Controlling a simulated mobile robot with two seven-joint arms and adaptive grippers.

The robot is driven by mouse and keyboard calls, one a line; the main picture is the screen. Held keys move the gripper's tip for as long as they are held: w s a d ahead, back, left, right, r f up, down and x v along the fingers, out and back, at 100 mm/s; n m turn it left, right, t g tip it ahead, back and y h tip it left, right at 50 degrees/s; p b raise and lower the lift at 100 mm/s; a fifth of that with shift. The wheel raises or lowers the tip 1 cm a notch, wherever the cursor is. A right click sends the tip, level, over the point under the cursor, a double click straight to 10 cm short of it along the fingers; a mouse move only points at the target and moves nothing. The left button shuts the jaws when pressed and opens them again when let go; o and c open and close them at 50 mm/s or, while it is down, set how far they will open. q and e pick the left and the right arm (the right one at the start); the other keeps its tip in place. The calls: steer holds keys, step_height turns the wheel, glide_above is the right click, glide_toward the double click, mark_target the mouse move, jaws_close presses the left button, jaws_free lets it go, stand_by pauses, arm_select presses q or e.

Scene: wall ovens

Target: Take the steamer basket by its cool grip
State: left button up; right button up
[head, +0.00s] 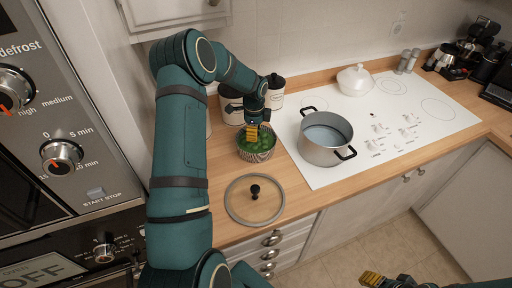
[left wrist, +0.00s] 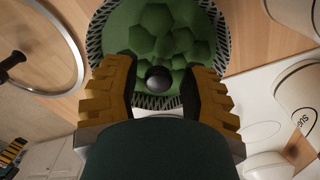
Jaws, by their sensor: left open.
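The steamer basket (head: 262,157), a perforated metal basket holding green pieces, stands on the wooden counter left of the pot. My left gripper (head: 254,130) is right over it, pointing down. In the left wrist view the basket (left wrist: 226,30) fills the top middle. A round dark knob (left wrist: 158,79), seemingly its grip, shows between the open yellow fingers of my left gripper (left wrist: 160,88), with a gap on each side. I cannot tell how far the fingertips reach down beside it. My right gripper (head: 372,280) is at the bottom edge; its opening is unclear.
A grey pot (head: 325,152) with black handles stands on the white cooktop (head: 385,160). A glass lid (head: 240,208) with a black knob lies in front of the basket. Canisters (head: 230,108) stand behind it. A white lidded dish (head: 355,80) is farther back.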

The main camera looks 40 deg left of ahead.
mark_target(256, 144)
arm_select(q)
steer(key=f+b, duration=0.1)
steer(key=f, duration=0.2)
steer(key=f+b, duration=0.1)
steer(key=f, duration=0.1)
steer(key=shift+w+d+b, duration=0.2)
steer(key=shift+d+b, duration=0.1)
steer(key=shift+r, duration=0.1)
jaws_close()
steer(key=shift+r, duration=0.2)
